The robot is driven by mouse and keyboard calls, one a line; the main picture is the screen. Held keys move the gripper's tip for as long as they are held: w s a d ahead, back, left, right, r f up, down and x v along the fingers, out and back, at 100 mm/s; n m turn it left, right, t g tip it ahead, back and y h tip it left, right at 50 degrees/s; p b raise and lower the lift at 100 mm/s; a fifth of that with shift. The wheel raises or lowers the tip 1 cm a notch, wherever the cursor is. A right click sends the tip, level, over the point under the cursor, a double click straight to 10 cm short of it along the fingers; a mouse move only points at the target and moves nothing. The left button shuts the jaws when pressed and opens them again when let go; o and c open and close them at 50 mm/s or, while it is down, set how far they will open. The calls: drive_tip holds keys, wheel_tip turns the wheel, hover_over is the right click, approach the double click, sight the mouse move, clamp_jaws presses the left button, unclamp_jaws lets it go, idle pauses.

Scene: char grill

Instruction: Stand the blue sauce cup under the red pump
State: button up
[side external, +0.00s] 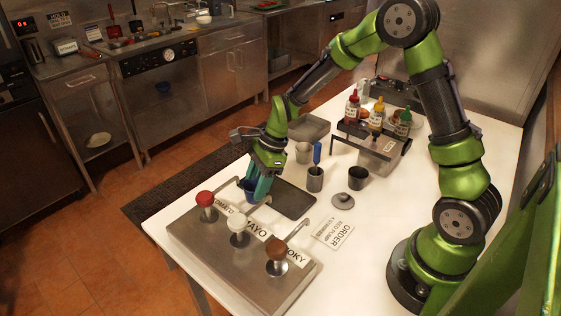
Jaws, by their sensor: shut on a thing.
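A steel pump station (205,245) stands at the table's front left with three pumps: the red pump (205,200) on the left, labelled as tomato, a white one in the middle labelled mayo, and a brown one on the right. My gripper (258,186) points down behind the station and is shut on the blue sauce cup (248,184). The cup is near the spout end of the red pump. The fingers partly hide the cup, and I cannot tell whether it touches the table or sits exactly below the spout.
A dark tray (291,200) lies just right of my gripper. A caddy of sauce bottles (376,118) stands farther back. The table's right side has free room.

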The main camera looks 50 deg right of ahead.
sight(244, 188)
drive_tip(key=a, duration=0.1)
drive_tip(key=w+a, duration=0.1)
drive_tip(key=a, duration=0.1)
drive_tip(key=shift+w+a, duration=0.2)
drive_tip(key=shift+a, duration=0.1)
drive_tip(key=shift+f, duration=0.65)
drive_tip(key=shift+f, duration=0.1)
drive_tip(key=o, duration=1)
